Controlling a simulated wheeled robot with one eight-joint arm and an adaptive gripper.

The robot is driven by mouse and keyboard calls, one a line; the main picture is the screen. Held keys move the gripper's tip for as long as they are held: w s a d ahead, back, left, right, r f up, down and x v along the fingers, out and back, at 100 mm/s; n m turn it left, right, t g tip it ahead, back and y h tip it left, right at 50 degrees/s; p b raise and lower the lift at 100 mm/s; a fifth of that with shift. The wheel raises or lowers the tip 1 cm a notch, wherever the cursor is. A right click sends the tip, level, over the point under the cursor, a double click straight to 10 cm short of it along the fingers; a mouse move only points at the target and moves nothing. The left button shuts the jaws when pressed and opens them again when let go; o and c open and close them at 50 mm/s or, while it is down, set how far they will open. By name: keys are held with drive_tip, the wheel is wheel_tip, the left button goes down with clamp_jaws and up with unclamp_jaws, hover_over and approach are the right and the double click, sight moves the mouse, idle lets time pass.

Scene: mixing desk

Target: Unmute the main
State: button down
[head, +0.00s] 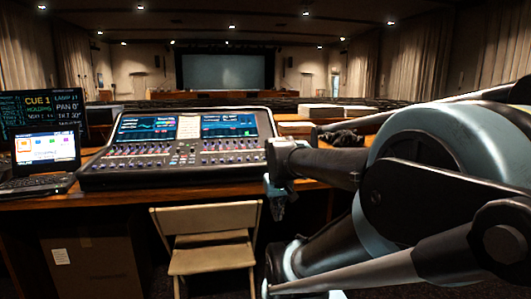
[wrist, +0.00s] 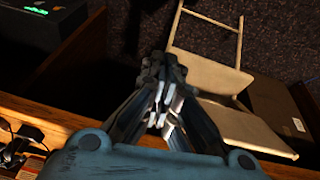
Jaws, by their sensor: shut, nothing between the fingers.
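The mixing desk (head: 158,173) stands on the wooden table in the head view, with lit screens and rows of faders and knobs. The main's mute button is too small to make out among its controls. My gripper (head: 279,207) hangs to the right of the folding chair, below the table top and apart from the mixing desk. In the wrist view my gripper (wrist: 163,78) points down, its fingers shut with nothing between them. The mixing desk does not show clearly in the wrist view.
A beige folding chair (head: 209,262) stands before the table; it also shows in the wrist view (wrist: 207,72). A laptop (head: 45,149) and a cue monitor (head: 75,101) stand left. A cardboard box (head: 95,268) is under the table. The table edge (wrist: 60,128) is near my gripper.

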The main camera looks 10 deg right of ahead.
drive_tip(key=w+d+r+n+t, duration=0.1)
drive_tip(key=w+r, duration=0.6)
drive_tip(key=w, duration=0.9)
drive_tip(key=w+d+r+n+t+h, duration=0.1)
drive_tip(key=w+d+r+t, duration=0.2)
drive_tip(key=w+r, duration=0.5)
drive_tip(key=w+d+r+n+t+h, duration=0.1)
drive_tip(key=w+r, duration=0.7)
drive_tip(key=w, duration=1.6)
drive_tip(key=shift+d+n+t, duration=0.6)
drive_tip(key=shift+d+t, duration=0.1)
drive_tip(key=shift+d, duration=0.55)
drive_tip(key=shift+f, duration=0.1)
drive_tip(key=shift+w+f, duration=0.2)
drive_tip(key=shift+f, duration=2)
drive_tip(key=shift+w+f, duration=0.2)
drive_tip(key=shift+f, duration=1.95)
drive_tip(key=shift+f, duration=0.7)
drive_tip(key=shift+r, duration=0.8)
drive_tip(key=shift+r, duration=0.1)
drive_tip(key=shift+s+r, duration=0.15)
drive_tip(key=shift+r, duration=1.05)
drive_tip(key=shift+s+r, duration=0.15)
drive_tip(key=shift+r, duration=1)
